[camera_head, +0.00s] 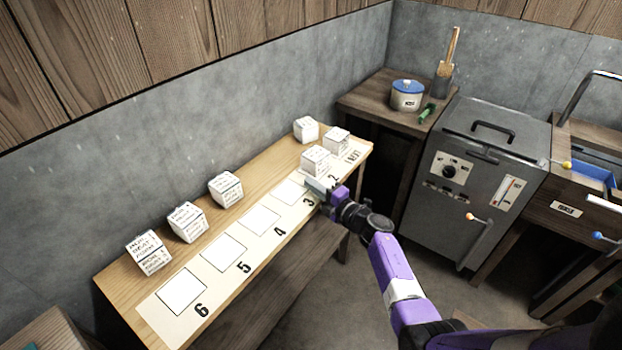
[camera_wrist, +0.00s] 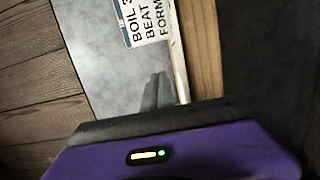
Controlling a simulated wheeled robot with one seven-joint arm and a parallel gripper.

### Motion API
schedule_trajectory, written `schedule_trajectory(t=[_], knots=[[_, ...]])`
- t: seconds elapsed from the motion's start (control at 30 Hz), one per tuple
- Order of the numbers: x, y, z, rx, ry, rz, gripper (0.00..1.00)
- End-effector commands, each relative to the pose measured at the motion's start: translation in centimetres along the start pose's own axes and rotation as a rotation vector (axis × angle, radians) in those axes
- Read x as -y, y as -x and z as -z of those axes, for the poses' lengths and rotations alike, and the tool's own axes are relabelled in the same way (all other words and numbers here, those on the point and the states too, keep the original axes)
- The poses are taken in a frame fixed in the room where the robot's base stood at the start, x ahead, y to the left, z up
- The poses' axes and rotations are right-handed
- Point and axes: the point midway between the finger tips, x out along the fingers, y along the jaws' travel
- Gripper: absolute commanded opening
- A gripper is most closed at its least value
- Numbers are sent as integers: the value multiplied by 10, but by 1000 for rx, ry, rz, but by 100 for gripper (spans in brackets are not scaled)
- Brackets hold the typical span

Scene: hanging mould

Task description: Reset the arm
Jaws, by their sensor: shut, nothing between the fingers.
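My gripper (camera_head: 316,186) is shut and empty. In the head view its tip shows over the number strip (camera_head: 170,325), near the square by "3" and just in front of a white lettered cube (camera_head: 315,160). I cannot tell whether they touch. My arm reaches in from the lower right. In the wrist view my purple gripper body fills the bottom, and a dark finger shape (camera_wrist: 157,92) shows above it. A white label (camera_wrist: 150,22) with "BOIL 3", "BEAT" and "FORM" is cut off at the top.
Another cube (camera_head: 337,139) sits on the strip's far end. Several cubes stand along the wooden bench's (camera_head: 120,285) back, one (camera_head: 149,252) at the near end. Squares by 3 to 6 are bare. Right are a side table (camera_head: 375,100) with a blue-lidded pot (camera_head: 407,96) and a grey machine (camera_head: 450,180).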

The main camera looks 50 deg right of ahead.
Motion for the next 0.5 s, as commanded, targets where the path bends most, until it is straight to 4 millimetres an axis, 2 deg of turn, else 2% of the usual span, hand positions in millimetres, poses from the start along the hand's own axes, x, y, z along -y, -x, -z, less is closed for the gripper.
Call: schedule_trajectory(t=[0.03, 0.2, 0.33, 0.5], knots=[[0, 11, 0, 2, 0, 1, 0], [0, 43, 0, 1, -1, 1, 0], [0, 60, 0, 0, 0, 1, 0], [0, 70, 0, 0, -1, 0, 0]])
